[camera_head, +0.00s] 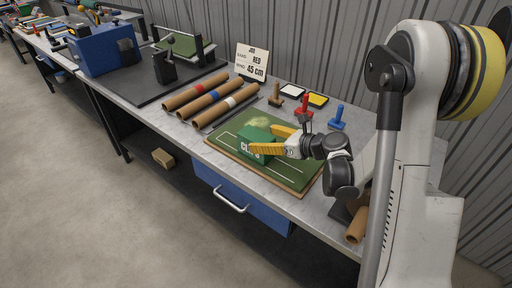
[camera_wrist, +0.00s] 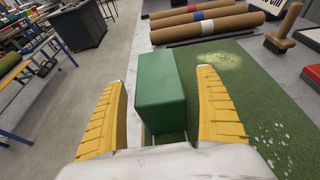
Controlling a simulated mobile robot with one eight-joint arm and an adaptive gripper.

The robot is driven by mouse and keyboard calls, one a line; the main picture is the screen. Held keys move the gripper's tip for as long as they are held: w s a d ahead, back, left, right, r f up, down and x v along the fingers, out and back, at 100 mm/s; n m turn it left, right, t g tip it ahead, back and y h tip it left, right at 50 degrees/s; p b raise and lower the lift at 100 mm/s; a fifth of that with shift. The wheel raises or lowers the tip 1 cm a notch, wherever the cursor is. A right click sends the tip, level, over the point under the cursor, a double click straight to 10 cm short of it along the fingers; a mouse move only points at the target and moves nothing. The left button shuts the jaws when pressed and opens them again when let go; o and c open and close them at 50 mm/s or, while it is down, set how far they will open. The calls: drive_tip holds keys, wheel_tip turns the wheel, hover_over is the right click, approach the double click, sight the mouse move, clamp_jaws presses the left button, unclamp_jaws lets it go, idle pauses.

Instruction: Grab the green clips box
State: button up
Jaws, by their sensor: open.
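The green clips box (camera_head: 257,146) stands on a green turf board (camera_head: 222,138) on the workbench. White lettering shows on its front in the head view. My gripper (camera_head: 262,139) reaches in from the right with its yellow fingers at the box, one on the near side and one on the far side. In the wrist view the green box (camera_wrist: 162,88) stands between the two open yellow fingers of my gripper (camera_wrist: 162,75). A gap shows on the right side, and the left finger is close to the box. The lower part of the box is partly hidden by my gripper body.
Several brown rolls with coloured bands (camera_head: 212,96) lie behind the board. A red stamp (camera_head: 304,106), a blue stamp (camera_head: 337,117) and a brush (camera_head: 275,95) stand at the back. A sign (camera_head: 251,62) stands by the wall. A blue drawer (camera_head: 240,199) is under the bench edge.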

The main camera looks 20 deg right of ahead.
sight(256, 137)
drive_tip(key=b+x, duration=0.1)
drive_tip(key=x, duration=0.2)
drive_tip(key=shift+w+a+f, duration=0.1)
drive_tip(key=shift+a, duration=0.2)
drive_tip(key=c, duration=1.5)
